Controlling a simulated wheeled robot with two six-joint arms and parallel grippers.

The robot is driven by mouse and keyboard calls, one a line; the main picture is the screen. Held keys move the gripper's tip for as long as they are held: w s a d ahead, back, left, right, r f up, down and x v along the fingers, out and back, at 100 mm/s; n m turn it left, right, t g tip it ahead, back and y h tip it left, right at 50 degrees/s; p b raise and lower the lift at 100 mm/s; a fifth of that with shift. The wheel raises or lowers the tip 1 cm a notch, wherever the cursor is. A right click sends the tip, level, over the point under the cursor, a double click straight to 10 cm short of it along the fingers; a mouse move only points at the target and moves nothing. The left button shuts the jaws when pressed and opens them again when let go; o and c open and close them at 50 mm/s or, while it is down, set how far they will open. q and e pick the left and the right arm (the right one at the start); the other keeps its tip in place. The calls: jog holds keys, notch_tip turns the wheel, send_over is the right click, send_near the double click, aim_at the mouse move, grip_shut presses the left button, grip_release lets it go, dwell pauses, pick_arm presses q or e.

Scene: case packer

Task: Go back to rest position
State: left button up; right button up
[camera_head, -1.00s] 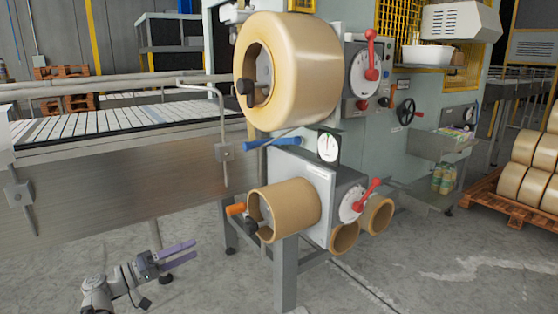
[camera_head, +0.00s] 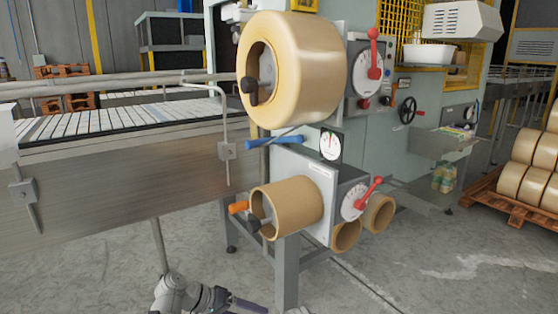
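My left gripper (camera_head: 246,305) is at the bottom edge of the head view, low in front of the machine stand. A dark purple finger shows, and the rest is cut off by the frame edge, so I cannot tell whether it is open or shut. Nothing is seen in it. Its wrist (camera_head: 200,298) comes up from the bottom, left of the stand's leg. My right gripper is not in view. The large tape roll (camera_head: 310,70) sits on the upper spindle.
A metal-sided conveyor (camera_head: 100,185) runs along the left. The machine stand's leg (camera_head: 287,270) is just right of my gripper. Two more cores (camera_head: 377,213) are beside the lower unit. Tape rolls on a wooden pallet (camera_head: 508,205) are at the right. Floor between is clear.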

pick_arm(q)
jog(key=s+d+f+m+g+y, duration=0.2)
jog(key=s+f+m+g+y, duration=0.1)
jog(key=s+f+y, duration=0.8)
notch_tip(320, 180, up, 31)
jog(key=s+y+p, duration=0.1)
jog(key=s+p, duration=0.1)
jog(key=p, duration=2.7)
jog(key=shift+a+t, duration=0.2)
jog(key=shift+t, duration=0.1)
